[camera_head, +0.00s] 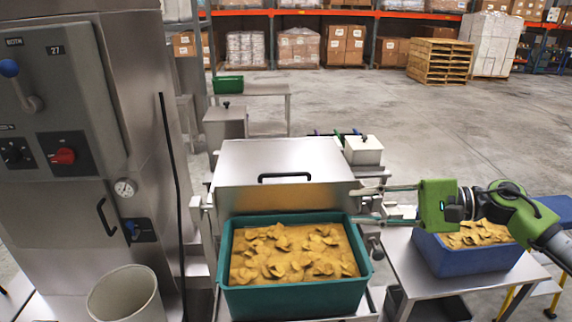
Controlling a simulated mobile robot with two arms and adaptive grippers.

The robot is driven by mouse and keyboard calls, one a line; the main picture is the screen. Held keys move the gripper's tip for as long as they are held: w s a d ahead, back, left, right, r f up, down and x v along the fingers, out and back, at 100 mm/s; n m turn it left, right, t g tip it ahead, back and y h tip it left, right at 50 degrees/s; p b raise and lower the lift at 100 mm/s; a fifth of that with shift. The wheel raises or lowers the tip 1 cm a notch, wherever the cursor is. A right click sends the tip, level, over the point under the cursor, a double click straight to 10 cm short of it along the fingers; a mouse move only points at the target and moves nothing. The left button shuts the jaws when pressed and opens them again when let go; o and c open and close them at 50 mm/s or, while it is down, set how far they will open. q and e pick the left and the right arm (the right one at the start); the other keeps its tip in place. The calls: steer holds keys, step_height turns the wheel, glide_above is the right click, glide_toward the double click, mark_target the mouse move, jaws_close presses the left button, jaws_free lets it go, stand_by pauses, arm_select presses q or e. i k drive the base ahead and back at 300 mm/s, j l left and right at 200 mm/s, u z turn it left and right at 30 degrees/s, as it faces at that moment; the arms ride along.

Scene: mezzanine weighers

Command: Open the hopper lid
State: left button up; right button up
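The hopper lid (285,158) is a flat brushed-steel cover in the middle of the head view, with its front face bent down. It looks shut. A black bar handle (284,176) sits near its front edge. My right gripper (356,204) comes in from the right and points left. Its two slim fingers are apart and empty, beside the lid's right front corner and near the rim of the green tub. The handle lies to the left of the fingertips, clear of them. My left gripper is not in view.
A green tub (292,297) of chips stands in front of the lid. A blue tub (475,261) of chips sits on a steel table at right. Open floor lies behind.

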mark_target(275, 160)
steer(key=i, duration=0.95)
